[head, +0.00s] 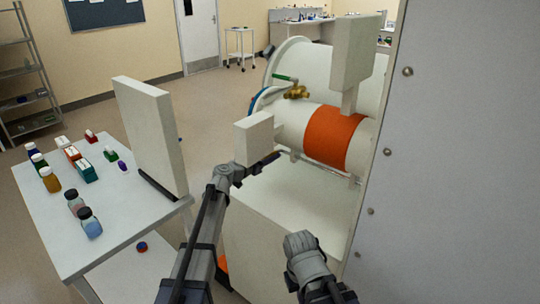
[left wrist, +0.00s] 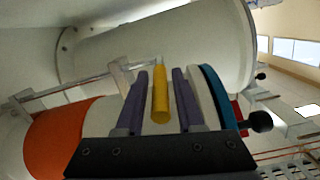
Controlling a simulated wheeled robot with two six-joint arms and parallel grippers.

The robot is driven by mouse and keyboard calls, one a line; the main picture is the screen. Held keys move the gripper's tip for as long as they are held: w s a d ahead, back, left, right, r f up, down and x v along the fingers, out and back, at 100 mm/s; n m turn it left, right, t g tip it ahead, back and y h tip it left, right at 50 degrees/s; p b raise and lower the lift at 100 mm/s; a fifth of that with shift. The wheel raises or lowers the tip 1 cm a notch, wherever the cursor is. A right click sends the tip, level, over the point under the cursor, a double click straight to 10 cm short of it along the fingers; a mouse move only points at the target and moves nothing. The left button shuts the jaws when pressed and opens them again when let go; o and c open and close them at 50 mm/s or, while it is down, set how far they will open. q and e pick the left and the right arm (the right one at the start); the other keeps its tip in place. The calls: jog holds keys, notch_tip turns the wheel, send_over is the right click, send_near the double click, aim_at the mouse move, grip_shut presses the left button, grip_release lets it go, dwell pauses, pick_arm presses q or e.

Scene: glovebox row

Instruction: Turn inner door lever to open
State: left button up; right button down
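My left gripper (head: 266,161) reaches to the front of the orange-banded cylinder (head: 335,137) in the head view. In the left wrist view its two purple-grey fingers (left wrist: 160,100) stand apart. A yellow lever (left wrist: 160,92) lies between them, pointing along the fingers, with a narrow gap on each side. The lever cannot be made out in the head view. A grey part of my right arm shows at the bottom of the head view; its gripper does not show.
A brass valve with a green handle (head: 285,78) sits above the cylinder. A white block (head: 253,138) stands close by my left gripper. A large grey panel (head: 460,160) closes off the right. A white table (head: 80,225) with several bottles and boxes is at left.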

pick_arm(q)
jog(key=shift+o, duration=0.9)
jog(key=shift+s+a, duration=0.1)
jog(key=f+p+v, duration=0.1)
jog(key=v, duration=0.6)
jog(key=shift+s+a+r, duration=0.15)
jog(key=shift+s+r, duration=0.1)
jog(key=shift+r, duration=0.25)
jog(key=b, duration=0.1)
jog(key=w+d+t+h+b, duration=0.1)
jog(key=b, duration=0.1)
jog(key=shift+w+f+b, duration=0.3)
jog(key=shift+f, duration=0.1)
